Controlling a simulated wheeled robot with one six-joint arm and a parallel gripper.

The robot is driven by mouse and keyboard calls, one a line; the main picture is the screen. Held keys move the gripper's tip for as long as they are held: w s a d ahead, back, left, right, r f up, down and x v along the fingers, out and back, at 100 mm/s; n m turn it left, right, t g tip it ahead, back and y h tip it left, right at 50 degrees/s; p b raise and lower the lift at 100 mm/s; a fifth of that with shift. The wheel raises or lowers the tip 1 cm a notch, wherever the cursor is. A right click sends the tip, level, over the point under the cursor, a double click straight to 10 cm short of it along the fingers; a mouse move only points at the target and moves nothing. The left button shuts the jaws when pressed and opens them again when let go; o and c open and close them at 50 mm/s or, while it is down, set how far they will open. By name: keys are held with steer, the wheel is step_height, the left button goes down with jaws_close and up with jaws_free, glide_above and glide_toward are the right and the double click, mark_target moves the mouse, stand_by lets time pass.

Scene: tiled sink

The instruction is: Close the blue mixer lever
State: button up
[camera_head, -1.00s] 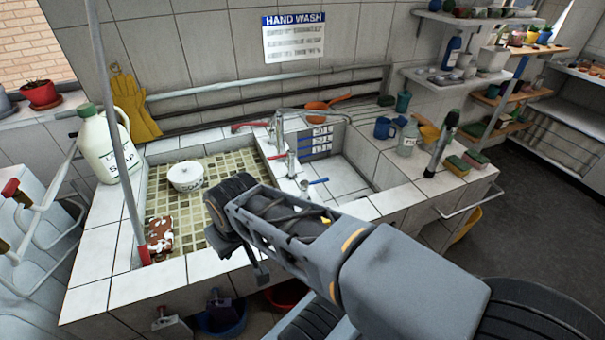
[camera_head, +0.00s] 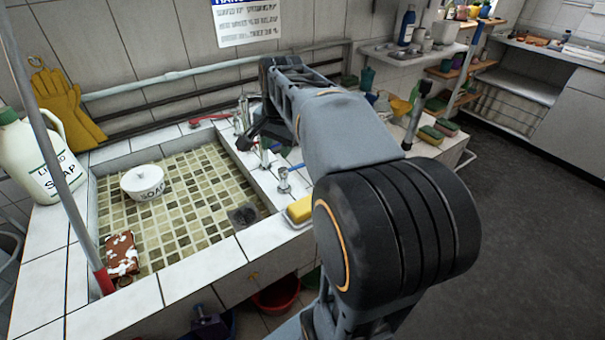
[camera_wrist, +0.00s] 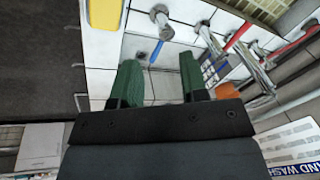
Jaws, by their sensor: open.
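The blue mixer lever (camera_head: 297,167) sits on a chrome valve (camera_head: 284,180) on the white tiled ledge between the basins. In the wrist view the lever (camera_wrist: 156,50) sticks out from its valve (camera_wrist: 162,22) and appears between my two green fingers, a little beyond their tips. My gripper (camera_wrist: 160,66) is open, with nothing between the pads. In the head view my dark gripper (camera_head: 250,138) hangs over the ledge, behind and left of the blue lever. I cannot tell the exact gap between fingers and lever. My arm hides most of the right basin.
A red lever (camera_head: 210,118) and chrome tap parts stand at the back of the ledge. A yellow sponge (camera_head: 300,208) lies in front of the blue lever's valve. The left basin holds a white soap bowl (camera_head: 143,182). A soap jug (camera_head: 36,158) stands far left.

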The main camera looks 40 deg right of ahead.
mark_target(299, 166)
steer(key=w+d+f+m+b, duration=0.2)
steer(key=w+d+m+b, duration=0.1)
steer(key=d+m, duration=0.55)
steer(key=shift+n, duration=0.95)
steer(key=shift+d+b+x, duration=0.25)
steer(key=shift+b+x, duration=0.15)
steer(key=shift+x, duration=1.7)
steer(key=shift+d+b+x, duration=0.2)
steer(key=shift+b+x, duration=0.2)
steer(key=shift+x, duration=1.7)
steer(key=shift+d+b+x, duration=0.25)
steer(key=shift+b+x, duration=0.15)
steer(key=shift+x, duration=1.7)
jaws_close()
